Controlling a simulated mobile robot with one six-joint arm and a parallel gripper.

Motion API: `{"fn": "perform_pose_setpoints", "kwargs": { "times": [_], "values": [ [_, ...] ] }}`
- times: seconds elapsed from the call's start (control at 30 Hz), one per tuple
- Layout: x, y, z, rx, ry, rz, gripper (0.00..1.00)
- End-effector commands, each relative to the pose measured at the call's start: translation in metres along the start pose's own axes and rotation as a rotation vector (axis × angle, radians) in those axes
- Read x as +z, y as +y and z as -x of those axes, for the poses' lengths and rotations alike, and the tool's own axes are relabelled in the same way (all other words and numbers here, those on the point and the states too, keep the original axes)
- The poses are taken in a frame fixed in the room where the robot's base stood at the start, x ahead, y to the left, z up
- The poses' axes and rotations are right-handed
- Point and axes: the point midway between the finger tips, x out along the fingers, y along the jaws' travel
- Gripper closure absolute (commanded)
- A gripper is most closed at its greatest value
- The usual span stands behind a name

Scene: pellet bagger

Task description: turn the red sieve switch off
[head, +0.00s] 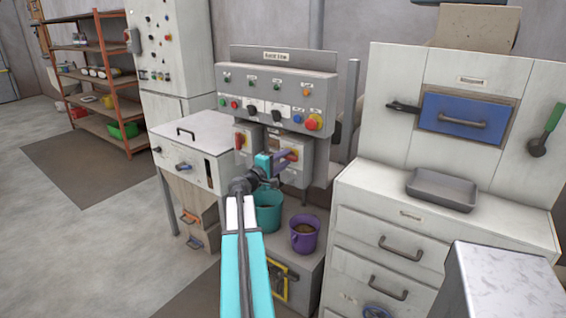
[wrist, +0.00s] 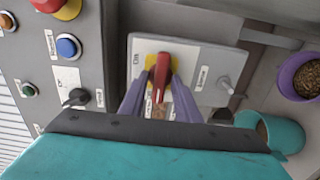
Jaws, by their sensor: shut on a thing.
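A red switch handle (wrist: 161,72) on a yellow base is mounted on a pale grey switch box (wrist: 205,62). My gripper (wrist: 158,92) has its purple fingers shut on the red handle, one finger on each side. In the wrist view the handle lies roughly along the picture's vertical, with small labels to its left and right; the left one seems to read "ON". In the head view my gripper (head: 287,158) is at the right-hand box (head: 301,174) below the control panel, and hides much of the switch.
The control panel (head: 275,92) above carries several buttons and a red mushroom button (head: 313,122). A second red-and-yellow switch (head: 240,141) is on the box to the left. A teal bucket (head: 268,212) and a purple bucket (head: 304,235) stand below. A white drawer cabinet (head: 365,215) is at right.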

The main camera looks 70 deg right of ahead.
Motion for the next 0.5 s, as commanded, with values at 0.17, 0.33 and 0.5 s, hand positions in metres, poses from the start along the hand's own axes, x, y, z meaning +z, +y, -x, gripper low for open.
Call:
{"fn": "perform_pose_setpoints", "kwargs": {
  "times": [0.17, 0.33, 0.5],
  "values": [
    [0.0006, -0.0005, -0.0001, 0.000, -0.001, 0.032, 0.93],
    [0.0008, -0.0002, -0.0002, 0.000, -0.001, 0.032, 0.93],
    [0.0010, -0.0002, -0.0004, 0.000, -0.002, 0.032, 0.66]
  ]
}}
